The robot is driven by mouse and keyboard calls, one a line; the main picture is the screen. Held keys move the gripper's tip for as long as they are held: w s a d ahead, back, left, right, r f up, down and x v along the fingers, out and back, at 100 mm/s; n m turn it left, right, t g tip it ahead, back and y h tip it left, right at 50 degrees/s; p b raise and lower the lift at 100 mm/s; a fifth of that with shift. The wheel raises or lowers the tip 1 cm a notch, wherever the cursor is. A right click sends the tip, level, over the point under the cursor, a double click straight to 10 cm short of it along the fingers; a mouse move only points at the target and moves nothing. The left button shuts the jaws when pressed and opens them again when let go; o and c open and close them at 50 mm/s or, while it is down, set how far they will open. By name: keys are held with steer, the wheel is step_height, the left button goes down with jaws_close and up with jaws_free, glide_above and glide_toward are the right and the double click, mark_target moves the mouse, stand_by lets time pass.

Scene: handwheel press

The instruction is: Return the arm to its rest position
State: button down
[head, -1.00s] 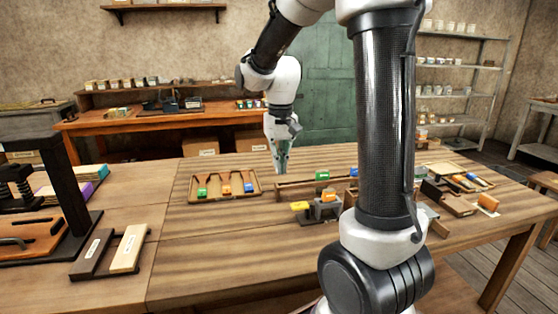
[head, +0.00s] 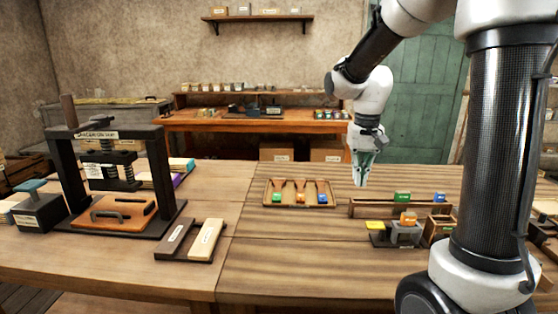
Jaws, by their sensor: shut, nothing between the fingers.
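My arm rises at the right of the head view and bends over the table. My gripper (head: 361,176) hangs from it, pointing down, shut and empty. It is above the wooden table (head: 330,255), behind and right of the tray with coloured pieces (head: 268,202). It appears apart from everything around it.
A handwheel press (head: 157,160) stands at the left, with a small block holder (head: 210,240) beside it. A rail rack (head: 375,209) and a grey fixture (head: 404,234) with coloured blocks sit near my arm. The table between press and tray is clear.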

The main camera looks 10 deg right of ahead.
steer(key=s+r+n+t, duration=0.1)
steer(key=s+r+t, duration=0.1)
steer(key=s, duration=0.8)
steer(key=s+r+n+t, duration=0.2)
steer(key=s+r, duration=0.2)
steer(key=s, duration=0.6)
